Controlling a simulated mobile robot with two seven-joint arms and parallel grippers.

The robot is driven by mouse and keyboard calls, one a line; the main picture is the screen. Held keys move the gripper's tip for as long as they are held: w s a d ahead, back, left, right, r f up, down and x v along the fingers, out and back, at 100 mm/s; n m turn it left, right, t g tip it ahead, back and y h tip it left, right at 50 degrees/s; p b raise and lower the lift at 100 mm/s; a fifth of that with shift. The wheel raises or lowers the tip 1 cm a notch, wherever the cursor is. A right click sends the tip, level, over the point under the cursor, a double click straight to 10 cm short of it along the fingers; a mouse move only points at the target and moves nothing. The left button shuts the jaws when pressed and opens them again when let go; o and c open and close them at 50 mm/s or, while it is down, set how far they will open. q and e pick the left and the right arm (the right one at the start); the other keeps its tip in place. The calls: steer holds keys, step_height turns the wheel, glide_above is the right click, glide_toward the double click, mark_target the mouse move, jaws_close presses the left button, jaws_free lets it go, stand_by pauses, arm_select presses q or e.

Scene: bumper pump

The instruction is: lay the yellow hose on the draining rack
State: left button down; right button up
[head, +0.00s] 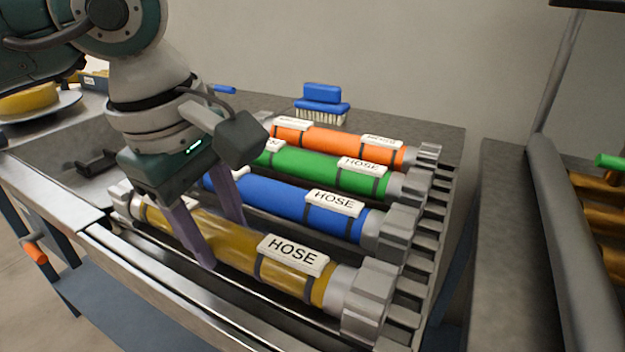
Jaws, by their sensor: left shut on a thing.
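The yellow hose (230,240) lies lengthwise at the front of the metal draining rack (432,245), with a white HOSE label and a grey metal coupling at its right end. My left gripper (222,245) reaches down from above with its fingers around the hose's middle-left part and is shut on it. The hose's left part is partly hidden by the gripper. I cannot tell whether the hose rests fully on the rack. My right gripper is not in view.
Blue (285,203), green (320,168) and orange (340,144) hoses lie side by side behind the yellow one. A blue brush (322,100) stands at the back. A gap separates the rack from the grey counter (505,240) at right.

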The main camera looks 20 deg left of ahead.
arm_select(q)
steer(key=shift+f, duration=0.15)
steer(key=shift+c, duration=1.4)
jaws_free()
